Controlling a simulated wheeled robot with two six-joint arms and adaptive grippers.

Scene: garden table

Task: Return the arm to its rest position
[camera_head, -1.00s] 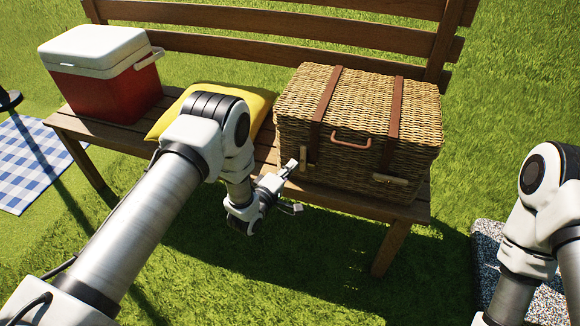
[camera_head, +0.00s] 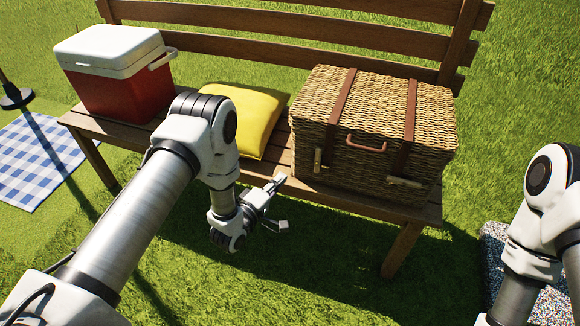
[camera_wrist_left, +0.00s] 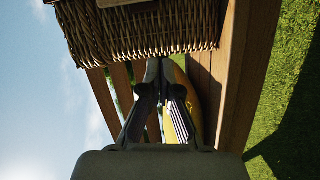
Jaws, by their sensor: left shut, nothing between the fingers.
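My left arm comes in from the left in the head view. Its gripper (camera_head: 277,182) is shut and empty, just left of the wicker basket (camera_head: 375,112), in front of the bench's front edge. In the left wrist view the two dark fingers (camera_wrist_left: 166,70) meet at their tips with nothing between them. My right arm (camera_head: 535,225) shows at the right edge of the head view, bent; its gripper is out of the picture.
The basket, a yellow cushion (camera_head: 243,108) and a red cooler with a white lid (camera_head: 115,80) stand on a wooden bench (camera_head: 395,214). A blue checked blanket (camera_head: 35,160) lies on the grass at the left. Grass in front of the bench is clear.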

